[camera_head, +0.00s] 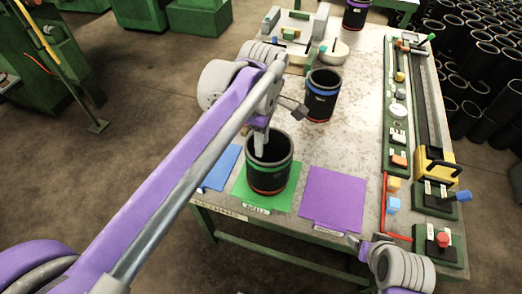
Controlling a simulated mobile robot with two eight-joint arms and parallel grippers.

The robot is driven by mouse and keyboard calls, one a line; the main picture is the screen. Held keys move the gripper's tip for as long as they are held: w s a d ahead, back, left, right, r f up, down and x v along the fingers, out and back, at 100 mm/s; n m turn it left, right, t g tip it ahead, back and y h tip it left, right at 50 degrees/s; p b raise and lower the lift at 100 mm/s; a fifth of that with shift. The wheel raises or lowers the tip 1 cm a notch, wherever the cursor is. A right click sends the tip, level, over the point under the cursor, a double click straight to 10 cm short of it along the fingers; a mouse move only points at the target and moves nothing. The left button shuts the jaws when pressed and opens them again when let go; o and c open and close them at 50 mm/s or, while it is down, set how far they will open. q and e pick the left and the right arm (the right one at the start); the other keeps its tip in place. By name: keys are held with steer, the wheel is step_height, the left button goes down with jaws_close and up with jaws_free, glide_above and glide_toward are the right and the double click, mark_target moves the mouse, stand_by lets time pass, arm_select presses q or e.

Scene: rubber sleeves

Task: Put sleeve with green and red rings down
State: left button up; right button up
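The dark sleeve with green and red rings (269,172) stands upright on the green mat (283,199) near the table's front edge. Its green ring is around the middle and its red ring is near the bottom. My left gripper (261,143) is at the left side of the sleeve's rim, with a finger reaching down at the opening. Its fingertips are partly hidden, so I cannot tell whether it grips the wall. My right gripper (357,243) is low at the table's front right, away from the sleeve; its fingers are too small to judge.
A blue mat (222,167) and a purple mat (333,198) flank the green one. A sleeve with a blue ring (321,97) stands behind; another sleeve (355,15) is at the far edge. A long fixture (398,110) and small blocks line the right side.

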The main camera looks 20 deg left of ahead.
arm_select(q)
steer(key=s+a+f+m+t, duration=0.2)
steer(key=s+f+m, duration=0.4)
steer(key=m, duration=0.2)
steer(key=s+a+f+m+t, duration=0.3)
steer(key=s+f+m, duration=0.4)
steer(key=m, duration=0.2)
steer(key=shift+s+m+t, duration=0.2)
steer(key=shift+m+t, duration=0.1)
steer(key=shift+a, duration=0.1)
steer(key=shift+o, duration=1)
